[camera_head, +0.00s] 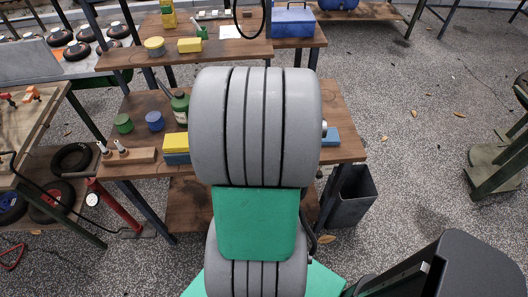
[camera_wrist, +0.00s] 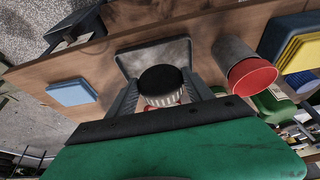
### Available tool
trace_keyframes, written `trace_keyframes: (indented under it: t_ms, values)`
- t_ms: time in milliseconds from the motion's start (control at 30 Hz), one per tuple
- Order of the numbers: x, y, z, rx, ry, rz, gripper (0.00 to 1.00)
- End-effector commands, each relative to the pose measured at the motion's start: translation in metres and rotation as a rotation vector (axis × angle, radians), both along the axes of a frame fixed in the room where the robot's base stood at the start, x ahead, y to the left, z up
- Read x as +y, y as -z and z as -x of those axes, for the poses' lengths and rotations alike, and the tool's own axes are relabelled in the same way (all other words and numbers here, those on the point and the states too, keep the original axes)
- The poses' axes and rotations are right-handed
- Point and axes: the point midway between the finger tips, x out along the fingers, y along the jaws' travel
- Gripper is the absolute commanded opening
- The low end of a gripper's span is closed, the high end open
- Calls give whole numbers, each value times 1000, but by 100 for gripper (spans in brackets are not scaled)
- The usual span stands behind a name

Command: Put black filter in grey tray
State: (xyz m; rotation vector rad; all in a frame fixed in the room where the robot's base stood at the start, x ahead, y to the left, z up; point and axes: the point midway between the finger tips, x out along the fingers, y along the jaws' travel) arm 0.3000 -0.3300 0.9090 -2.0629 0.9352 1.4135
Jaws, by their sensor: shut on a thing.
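The black filter (camera_wrist: 161,80) shows in the wrist view as a round black top with a pale ribbed side and some red below it. My gripper (camera_wrist: 163,90) is shut on it, with one grey finger on either side. The grey tray (camera_wrist: 133,62) shows behind the filter, on the brown wooden bench, its near part hidden by the filter and the fingers. The filter overlaps the tray in the picture; I cannot tell the gap between them. In the head view my arm hides the gripper, the filter and the tray.
A grey cylinder with a red end (camera_wrist: 252,76) stands close right of the tray. A light blue block (camera_wrist: 72,92) lies to the left. Yellow and blue blocks (camera_head: 176,148) and a green bottle (camera_head: 180,106) share the bench (camera_head: 345,115). A dark bin (camera_head: 352,200) stands beside it.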

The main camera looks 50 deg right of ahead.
Motion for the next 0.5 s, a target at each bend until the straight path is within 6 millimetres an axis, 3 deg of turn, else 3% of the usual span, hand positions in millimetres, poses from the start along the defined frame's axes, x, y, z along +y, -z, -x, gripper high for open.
trace_keyframes:
  t_ms: [33, 167, 333, 500]
  values:
    - [-6, 13, -2, -1, 0, 1, 18]
    - [-14, 21, -5, -2, -1, 1, 18]
    - [-18, 52, -6, 0, -1, -1, 18]
    - [-19, 52, -7, -2, -1, 1, 18]
